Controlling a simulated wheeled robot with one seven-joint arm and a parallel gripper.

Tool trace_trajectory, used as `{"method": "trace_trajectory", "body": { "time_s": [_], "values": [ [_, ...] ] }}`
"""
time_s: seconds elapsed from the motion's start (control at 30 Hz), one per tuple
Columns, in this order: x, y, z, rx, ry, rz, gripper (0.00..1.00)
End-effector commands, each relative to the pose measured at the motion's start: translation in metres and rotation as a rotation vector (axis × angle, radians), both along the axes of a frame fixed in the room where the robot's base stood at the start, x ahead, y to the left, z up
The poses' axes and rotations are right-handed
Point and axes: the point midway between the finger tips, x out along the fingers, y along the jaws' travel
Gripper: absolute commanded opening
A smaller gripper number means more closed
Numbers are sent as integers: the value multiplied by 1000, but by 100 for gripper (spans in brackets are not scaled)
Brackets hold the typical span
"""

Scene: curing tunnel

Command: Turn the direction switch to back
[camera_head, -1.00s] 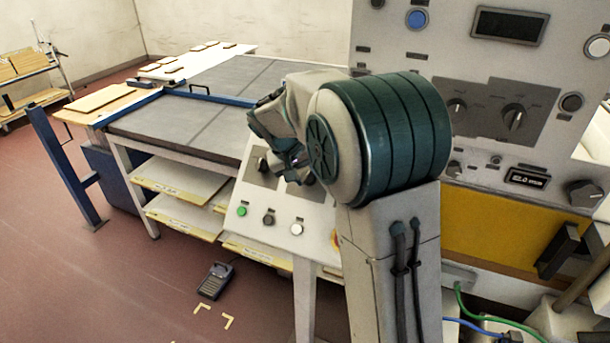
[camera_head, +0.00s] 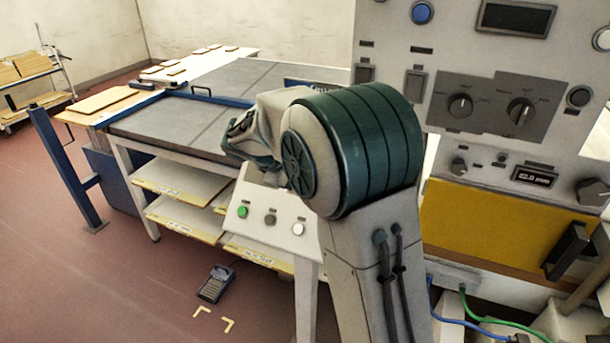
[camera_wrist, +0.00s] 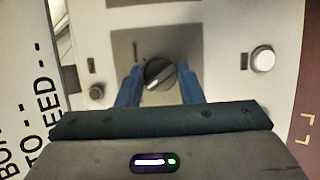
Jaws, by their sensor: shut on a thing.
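In the wrist view a round dark rotary knob (camera_wrist: 156,66), taken to be the direction switch, sits on a grey plate (camera_wrist: 125,45) of a pale panel. Its white pointer line slants from lower left to upper right. My gripper (camera_wrist: 160,80) has its two blue fingers on either side of the knob, shut on it. In the head view my wrist is over the slanted control panel (camera_head: 256,196), and my arm hides the knob and the fingertips. I cannot read a label by the knob.
The panel's front holds a green button (camera_head: 243,212), a black one (camera_head: 271,220) and a white one (camera_head: 298,229). The tall machine panel (camera_head: 455,60) with more knobs stands at the right. A grey-topped table (camera_head: 180,125) is behind. A foot pedal (camera_head: 216,283) lies on the floor.

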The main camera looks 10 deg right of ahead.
Motion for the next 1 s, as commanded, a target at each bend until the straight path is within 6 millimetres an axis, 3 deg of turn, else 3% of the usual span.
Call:
{"method": "trace_trajectory", "body": {
  "time_s": [0.4,0.97,1.0],
  "values": [
    [1,1,2,-110,72,139,11],
    [1,0,4,-127,82,157,11],
    [1,0,4,-128,82,157,42]
  ]
}}
